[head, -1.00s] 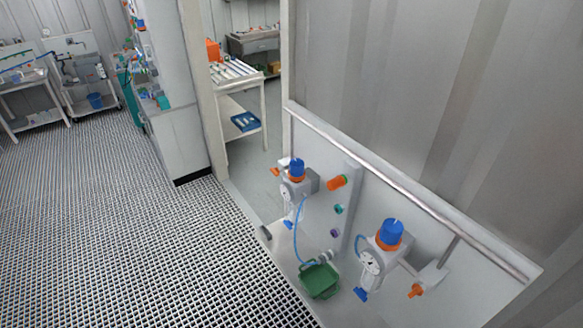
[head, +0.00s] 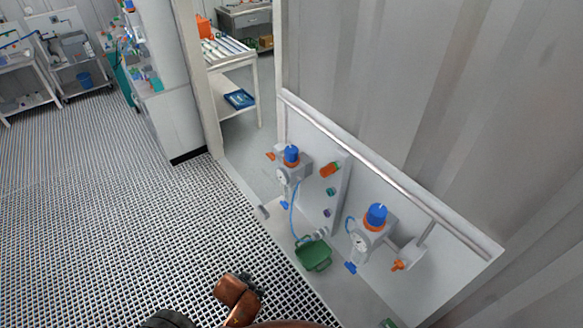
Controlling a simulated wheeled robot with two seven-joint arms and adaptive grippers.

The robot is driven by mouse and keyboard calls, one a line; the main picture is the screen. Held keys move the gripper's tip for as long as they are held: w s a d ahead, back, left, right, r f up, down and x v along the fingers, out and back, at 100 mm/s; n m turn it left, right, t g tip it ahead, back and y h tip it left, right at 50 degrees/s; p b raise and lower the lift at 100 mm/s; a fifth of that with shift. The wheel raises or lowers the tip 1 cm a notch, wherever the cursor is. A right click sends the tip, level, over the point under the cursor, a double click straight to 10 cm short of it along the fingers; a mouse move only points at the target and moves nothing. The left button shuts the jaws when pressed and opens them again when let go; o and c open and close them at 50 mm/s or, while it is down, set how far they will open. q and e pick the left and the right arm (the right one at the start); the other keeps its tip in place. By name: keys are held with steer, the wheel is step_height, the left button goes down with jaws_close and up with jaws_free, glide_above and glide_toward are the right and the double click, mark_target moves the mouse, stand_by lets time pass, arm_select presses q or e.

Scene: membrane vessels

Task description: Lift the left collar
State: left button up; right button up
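Two grey regulators with round dials stand at the panel in the right half of the head view. The left one has a blue knob (head: 291,153) on top, with a thin orange collar (head: 291,164) right under it. The collar sits low against the knob's base; its detail is small. The right one has a blue knob (head: 377,213) and an orange collar (head: 374,227) under it. Copper-coloured and dark parts of my arm show at the bottom edge, apart from both regulators. Neither gripper can be made out.
A metal rail (head: 380,170) runs along the panel above the regulators. An orange fitting (head: 330,169) sticks out beside the left regulator. The grated floor (head: 120,220) to the left is clear.

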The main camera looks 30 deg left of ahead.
arm_select(q)
steer(key=w+a+r+n+t+y, duration=0.25)
steer(key=w+a+r, duration=0.25)
steer(key=w+r, duration=0.25)
steer(key=n+t+y, duration=0.1)
steer(key=t+y, duration=0.2)
steer(key=t, duration=0.7)
glide_toward(290, 164)
steer(key=shift+g, duration=0.25)
steer(key=x, duration=0.5)
steer(key=shift+w+a+r+p, duration=0.1)
steer(key=shift+w+r+p, duration=0.15)
steer(key=shift+w+p, duration=0.15)
steer(key=shift+h, duration=0.25)
steer(key=x, duration=0.6)
steer(key=shift+w+a+p, duration=0.15)
steer(key=shift+w+p, duration=0.15)
steer(key=shift+w, duration=0.05)
steer(key=shift+w+a, duration=0.15)
steer(key=shift+w, duration=0.1)
arm_select(e)
steer(key=shift+s+r, duration=0.25)
steer(key=shift+r, duration=0.6)
steer(key=shift+a, duration=0.15)
arm_select(q)
steer(key=shift+c, duration=0.2)
arm_select(e)
steer(key=shift+a, duration=0.1)
